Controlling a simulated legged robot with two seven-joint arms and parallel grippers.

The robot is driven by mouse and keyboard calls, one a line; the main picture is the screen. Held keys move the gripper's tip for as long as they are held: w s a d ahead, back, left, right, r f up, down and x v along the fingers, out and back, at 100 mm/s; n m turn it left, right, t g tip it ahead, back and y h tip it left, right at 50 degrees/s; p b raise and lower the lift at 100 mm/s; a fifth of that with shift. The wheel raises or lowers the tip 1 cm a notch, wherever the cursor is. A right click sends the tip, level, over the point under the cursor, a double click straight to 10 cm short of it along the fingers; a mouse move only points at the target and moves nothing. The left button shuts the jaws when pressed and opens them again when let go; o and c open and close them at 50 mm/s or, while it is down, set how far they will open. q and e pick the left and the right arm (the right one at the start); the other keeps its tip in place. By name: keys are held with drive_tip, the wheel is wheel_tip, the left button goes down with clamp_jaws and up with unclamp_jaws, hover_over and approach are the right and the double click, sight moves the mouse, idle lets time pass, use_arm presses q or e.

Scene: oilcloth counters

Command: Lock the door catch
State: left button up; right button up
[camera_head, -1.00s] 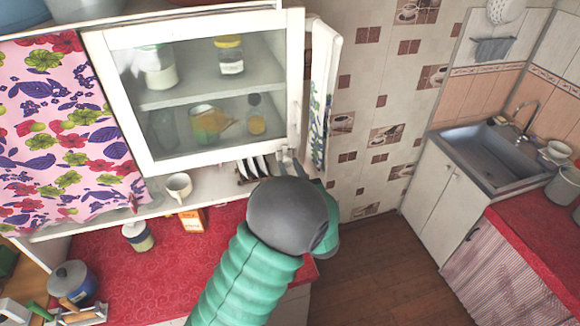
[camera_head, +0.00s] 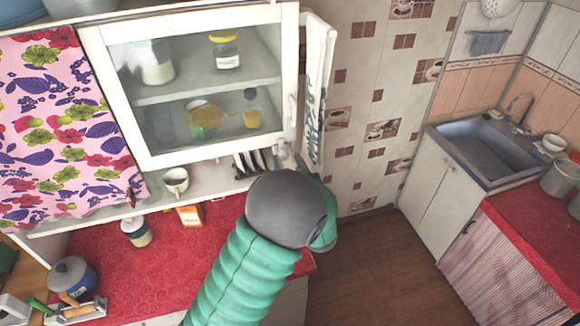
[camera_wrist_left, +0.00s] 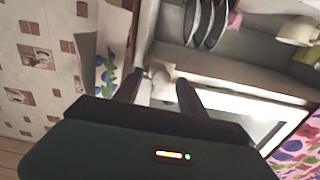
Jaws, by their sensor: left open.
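The white-framed glass cabinet door (camera_head: 222,157) appears closed over the shelves. A small white vertical piece, which looks like the door catch (camera_head: 292,110), sits on its right edge. My left gripper (camera_head: 291,157) is below that piece at the door's lower right corner, with its fingers apart. In the left wrist view the open fingers (camera_wrist_left: 158,88) point at a small whitish fitting (camera_wrist_left: 160,72) by the cabinet edge. It lies between the fingertips in the picture; I cannot tell whether they touch it. My right gripper is not in view.
A patterned towel (camera_head: 316,100) hangs just right of the cabinet. Plates (camera_head: 250,162) and a white cup (camera_head: 176,181) stand on the open shelf below. A jar (camera_head: 136,232) and an orange box (camera_head: 190,215) are on the red counter (camera_head: 165,265).

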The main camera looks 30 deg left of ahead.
use_arm(q)
drive_tip(key=shift+s+d+f, duration=0.15)
drive_tip(key=shift+d, duration=0.1)
drive_tip(key=b+v, duration=0.5)
drive_tip(key=v, duration=1.1)
drive_tip(key=shift+b, duration=0.3)
drive_tip(key=shift+s+a, duration=0.1)
drive_tip(key=shift+s, duration=0.05)
